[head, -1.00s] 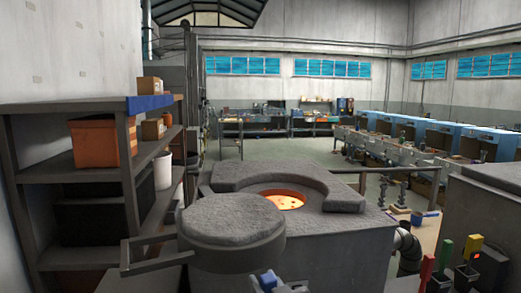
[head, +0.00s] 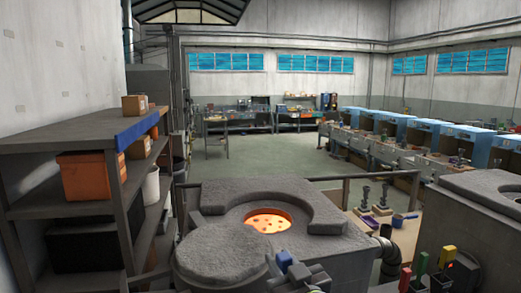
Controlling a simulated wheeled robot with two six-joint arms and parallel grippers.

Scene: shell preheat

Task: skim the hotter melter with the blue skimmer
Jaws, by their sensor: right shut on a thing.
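A grey melter (head: 335,240) stands in front of me with a glowing orange opening (head: 268,222) and darker specks on the melt. Its round, rough grey lid (head: 222,258) is swung aside to the near left. My right gripper (head: 291,271) is at the bottom middle, near the lid's right edge and on the near side of the opening. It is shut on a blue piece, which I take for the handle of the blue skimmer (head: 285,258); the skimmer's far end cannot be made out. My left gripper is out of view.
A shelf (head: 70,140) with boxes stands left. A rail (head: 350,178) runs behind the melter.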

